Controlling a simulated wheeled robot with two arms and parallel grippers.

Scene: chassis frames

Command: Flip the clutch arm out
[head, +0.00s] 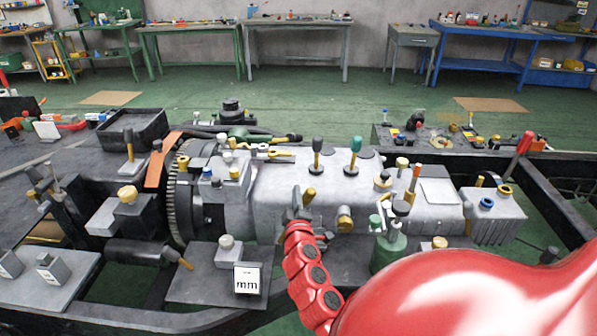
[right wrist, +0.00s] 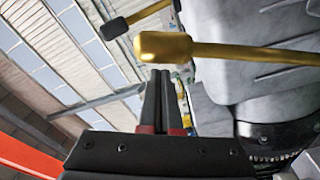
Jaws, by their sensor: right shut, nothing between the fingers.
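A brass-coloured lever with a rounded end (right wrist: 230,50) reaches in from the right in the right wrist view, just beyond my fingertips. I take it for the clutch arm; the frames do not name it. A short brass piece (head: 309,196) in the head view, close beside my fingertips on the grey gearbox housing (head: 270,195), may be the same lever. My right gripper (head: 297,203) is shut and empty at the near side of the housing; its dark fingers also show in the right wrist view (right wrist: 161,88). I cannot tell if they touch the lever. My left gripper is out of view.
A green oil-can-like part (head: 388,250) stands to the right of my gripper. A toothed ring (head: 179,205) is at the left.

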